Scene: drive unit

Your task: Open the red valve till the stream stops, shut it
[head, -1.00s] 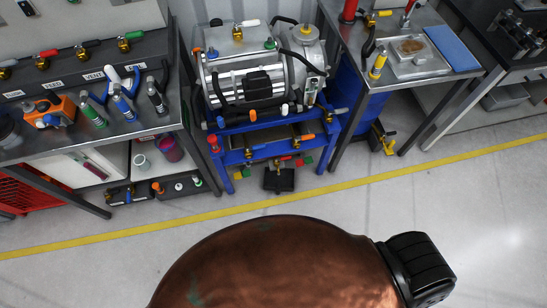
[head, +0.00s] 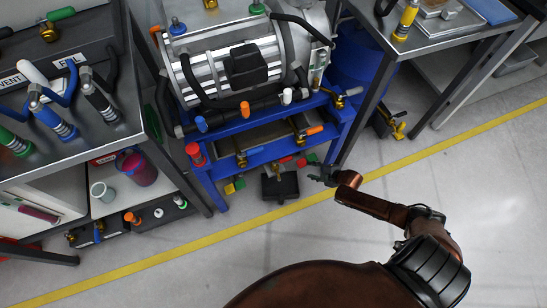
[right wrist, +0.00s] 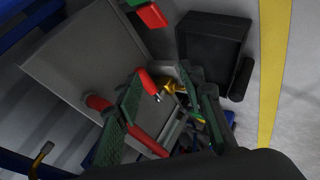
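My right gripper (head: 324,176) reaches in from the right at the front of the blue drive unit stand, close to its lower right corner. In the right wrist view the gripper (right wrist: 165,110) has its two green-padded fingers spread apart. A red valve handle (right wrist: 147,80) with a brass body (right wrist: 171,86) shows between and beyond them, and no firm hold is visible. In the head view a small red handle (head: 301,162) sits just left of the gripper. A longer red bar (right wrist: 98,102) passes behind the left finger. I cannot make out a stream. My left gripper is out of view.
A black tray (head: 280,186) stands on the floor below the blue stand (head: 238,150). A red and green block (right wrist: 150,15) shows near the top of the right wrist view. Metal benches stand left and right. The floor in front is clear, with a yellow line (head: 240,229).

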